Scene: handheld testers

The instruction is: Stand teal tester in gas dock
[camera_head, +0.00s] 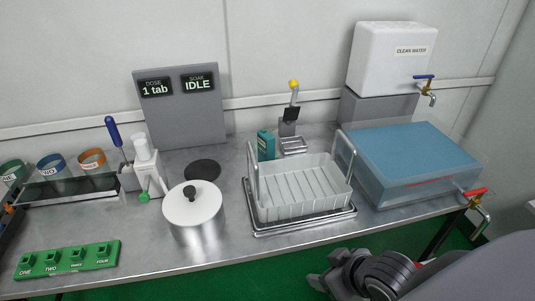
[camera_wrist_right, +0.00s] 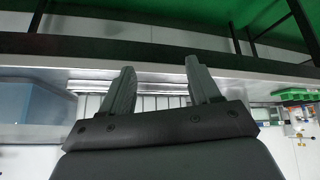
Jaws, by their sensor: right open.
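The teal tester (camera_head: 265,145) stands upright at the back of the counter, behind the left rear of the clear basket, which hides its lower part. Just right of it is a grey metal stand (camera_head: 291,143) with a cradle, a black part and a yellow knob on top; it looks like the gas dock, but I cannot read a label. My right gripper (camera_head: 326,282) is in front of the counter's near edge, well away from the tester. In the right wrist view the right gripper (camera_wrist_right: 159,80) has its fingers apart with nothing between them. My left gripper is out of view.
The basket (camera_head: 300,190) with tall end handles sits on a metal tray, between my right gripper and the tester. A lidded pot (camera_head: 193,205) is left of it. A blue-topped tub (camera_head: 410,160) and a water tank (camera_head: 392,58) stand right. A green numbered block (camera_head: 68,259) lies front left.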

